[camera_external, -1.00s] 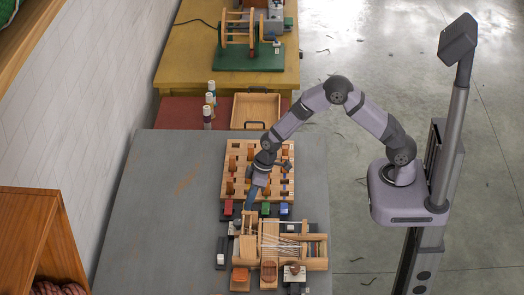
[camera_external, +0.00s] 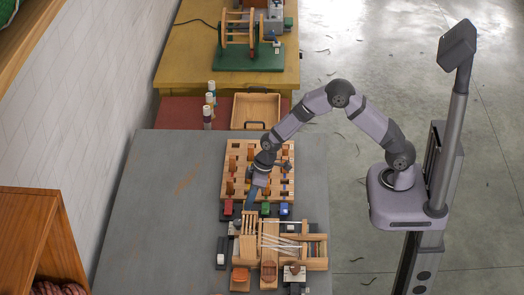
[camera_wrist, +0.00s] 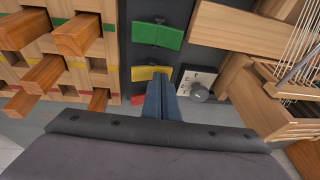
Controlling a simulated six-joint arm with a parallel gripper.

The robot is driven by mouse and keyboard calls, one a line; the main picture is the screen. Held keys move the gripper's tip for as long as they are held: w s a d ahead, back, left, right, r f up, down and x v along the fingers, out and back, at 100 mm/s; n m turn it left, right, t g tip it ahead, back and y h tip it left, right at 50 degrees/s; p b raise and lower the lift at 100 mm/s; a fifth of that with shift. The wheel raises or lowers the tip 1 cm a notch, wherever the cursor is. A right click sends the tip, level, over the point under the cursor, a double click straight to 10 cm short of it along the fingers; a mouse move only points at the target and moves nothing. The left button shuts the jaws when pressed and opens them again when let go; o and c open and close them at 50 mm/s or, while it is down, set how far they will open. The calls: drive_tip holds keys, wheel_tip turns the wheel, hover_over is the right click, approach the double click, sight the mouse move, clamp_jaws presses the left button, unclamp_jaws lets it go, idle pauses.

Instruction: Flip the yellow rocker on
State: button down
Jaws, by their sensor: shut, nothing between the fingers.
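The yellow rocker (camera_wrist: 148,73) sits on a dark strip in the wrist view, between the green rocker (camera_wrist: 157,34) and the red rocker (camera_wrist: 138,99). My gripper (camera_wrist: 162,74) is shut and empty. Its blue fingertips are at the right end of the yellow rocker and cover part of it; I cannot tell whether they touch it. In the external view my gripper (camera_external: 250,205) points down at the rocker strip and hides the yellow rocker. Which way the yellow rocker is tilted is unclear.
A pegged wooden board (camera_external: 230,170) lies behind the strip. A wooden loom (camera_external: 312,248) with pale threads stands in front. A small plate with a grey knob (camera_wrist: 197,92) is just right of my fingers. The grey table (camera_external: 150,230) is clear at left.

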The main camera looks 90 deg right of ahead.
drive_tip(key=shift+d, duration=0.1)
idle(0.3)
wheel_tip(320, 180, up, 4)
drive_tip(key=p, duration=0.3)
drive_tip(key=shift+r, duration=0.1)
drive_tip(key=s+a+r+b, duration=0.2)
drive_tip(key=s+r, duration=0.1)
drive_tip(key=r, duration=0.6)
drive_tip(key=shift+r, duration=0.15)
